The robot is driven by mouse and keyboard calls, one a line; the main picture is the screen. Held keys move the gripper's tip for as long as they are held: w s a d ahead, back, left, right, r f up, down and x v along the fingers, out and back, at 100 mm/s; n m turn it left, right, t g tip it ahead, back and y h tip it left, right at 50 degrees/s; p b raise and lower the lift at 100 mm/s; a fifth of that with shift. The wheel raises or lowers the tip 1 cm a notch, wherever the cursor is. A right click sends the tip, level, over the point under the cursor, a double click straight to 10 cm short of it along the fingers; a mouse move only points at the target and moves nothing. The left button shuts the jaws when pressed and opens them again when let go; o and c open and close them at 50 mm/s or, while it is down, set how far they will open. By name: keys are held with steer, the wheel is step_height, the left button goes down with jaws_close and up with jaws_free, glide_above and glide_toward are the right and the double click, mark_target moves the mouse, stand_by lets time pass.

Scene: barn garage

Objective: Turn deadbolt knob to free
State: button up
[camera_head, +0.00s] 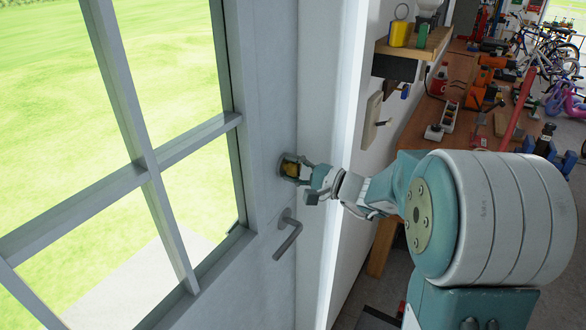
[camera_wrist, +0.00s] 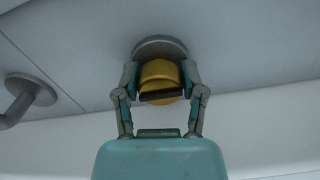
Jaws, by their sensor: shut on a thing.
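The deadbolt knob (camera_head: 289,168) is yellow-gold and sits on a round grey plate on the white door (camera_head: 268,262), above the lever handle. In the wrist view the knob (camera_wrist: 158,76) lies between the two fingers, under the round grey plate (camera_wrist: 160,46). My gripper (camera_head: 296,171) reaches it from the right in the head view. In the wrist view my gripper (camera_wrist: 159,82) is shut on the knob, with one finger on each side. A dark bar crosses the lower front of the knob. The bolt itself is not visible.
A grey lever handle (camera_head: 288,233) sticks out just below the deadbolt; it also shows at the left of the wrist view (camera_wrist: 22,98). The door has glass panes at left. A workbench (camera_head: 455,110) with tools and a shelf (camera_head: 414,47) stand to the right.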

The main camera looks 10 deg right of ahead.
steer(key=shift+s+f, duration=0.1)
steer(key=shift+f, duration=0.1)
steer(key=o, duration=1)
steer(key=shift+c, duration=0.2)
steer(key=shift+o, duration=0.9)
steer(key=shift+a+r, duration=0.1)
steer(key=v, duration=1.2)
steer(key=shift+a, duration=0.1)
